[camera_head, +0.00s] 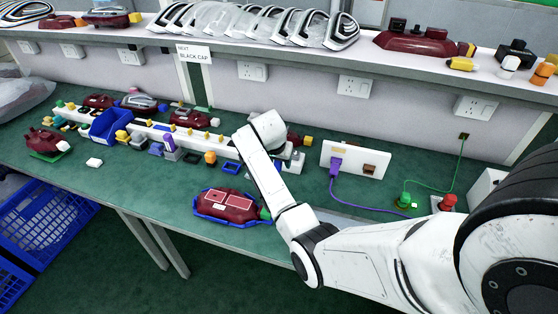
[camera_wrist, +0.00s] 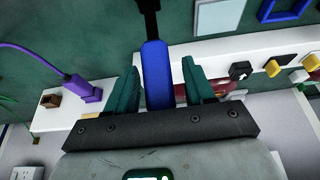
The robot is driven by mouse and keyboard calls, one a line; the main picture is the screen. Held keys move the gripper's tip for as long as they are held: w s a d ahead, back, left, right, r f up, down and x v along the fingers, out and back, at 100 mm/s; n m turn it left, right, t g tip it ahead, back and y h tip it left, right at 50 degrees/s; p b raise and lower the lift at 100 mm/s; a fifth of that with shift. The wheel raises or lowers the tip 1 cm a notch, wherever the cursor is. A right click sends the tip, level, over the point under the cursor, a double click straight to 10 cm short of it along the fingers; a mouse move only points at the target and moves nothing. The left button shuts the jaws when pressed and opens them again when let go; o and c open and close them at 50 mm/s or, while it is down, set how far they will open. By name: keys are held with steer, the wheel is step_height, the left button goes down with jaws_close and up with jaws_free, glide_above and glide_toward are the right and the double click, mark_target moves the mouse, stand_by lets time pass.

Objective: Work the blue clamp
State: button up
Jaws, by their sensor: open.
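The blue clamp's handle (camera_wrist: 157,75) stands out in the wrist view, joined to a dark rod at its upper end. My gripper (camera_wrist: 162,66) has its two green fingers apart, one on each side of the blue handle. Gaps show between the handle and the fingers, at least on the left side. In the head view my white arm reaches over the bench and hides the fingers and most of the clamp.
A red lamp housing (camera_head: 228,206) sits in a blue holder at the bench front. A white panel (camera_head: 352,160) with a purple plug (camera_head: 337,165) and cable stands to the right. A blue bin (camera_head: 110,124) and several small parts line the left.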

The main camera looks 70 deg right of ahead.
jaws_close()
stand_by(0.4)
